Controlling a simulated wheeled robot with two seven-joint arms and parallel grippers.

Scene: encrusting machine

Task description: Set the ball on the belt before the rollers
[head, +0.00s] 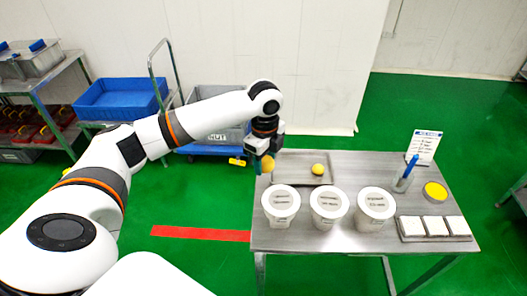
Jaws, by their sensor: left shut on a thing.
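My left gripper (262,160) is shut on a yellow-orange ball (268,164). It holds the ball near the back left corner of the metal table, by the left end of a shallow tray (297,157). The fingers hide part of the ball, and I cannot tell its exact height above the table. A second yellow ball (317,169) rests in the tray, to the right of the gripper. The belt and rollers are not in view. My right gripper is not in view.
Three white lidded tubs (330,207) stand along the table's front. To the right are a pen holder (402,183), a sign (424,146), a yellow round container (435,192) and white square pads (436,227). A blue crate (120,99) and a cart stand behind my left arm.

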